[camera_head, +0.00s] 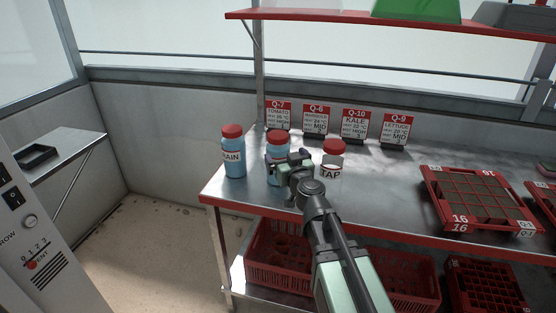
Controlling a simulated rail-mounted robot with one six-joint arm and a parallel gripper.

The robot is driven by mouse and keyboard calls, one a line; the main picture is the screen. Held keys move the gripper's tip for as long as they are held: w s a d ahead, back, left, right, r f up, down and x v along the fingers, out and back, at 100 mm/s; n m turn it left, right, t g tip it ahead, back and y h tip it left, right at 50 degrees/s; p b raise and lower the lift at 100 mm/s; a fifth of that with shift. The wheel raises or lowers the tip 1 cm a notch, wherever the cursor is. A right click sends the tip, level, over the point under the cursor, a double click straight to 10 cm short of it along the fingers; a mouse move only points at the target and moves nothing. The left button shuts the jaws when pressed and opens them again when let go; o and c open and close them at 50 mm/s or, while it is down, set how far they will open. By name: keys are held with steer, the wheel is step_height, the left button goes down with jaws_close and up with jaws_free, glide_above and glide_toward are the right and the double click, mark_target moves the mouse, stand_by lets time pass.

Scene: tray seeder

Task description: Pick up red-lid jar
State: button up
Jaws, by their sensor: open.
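Three red-lid jars stand upright in a row near the left end of the metal table (385,190). The left one is a blue jar labelled "RAIN" (234,158). The middle one is a blue jar (273,173), partly hidden by my gripper, its label unreadable. My gripper (283,167) is open, at the front right of the middle jar. I cannot tell whether its fingers are around the jar or only in front of it.
Several cards, among them the Q-7 card (278,114), stand behind the jars. A red seed tray (432,200) lies to the right. A red shelf (400,24) hangs above. Red crates, one at the left (266,273), sit below. Table between jars and tray is clear.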

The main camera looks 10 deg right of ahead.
mark_target(278, 146)
steer(key=w, duration=0.7)
steer(key=shift+w+a, duration=0.15)
steer(key=shift+a, duration=0.25)
steer(key=c, duration=1.2)
steer(key=shift+c, duration=0.2)
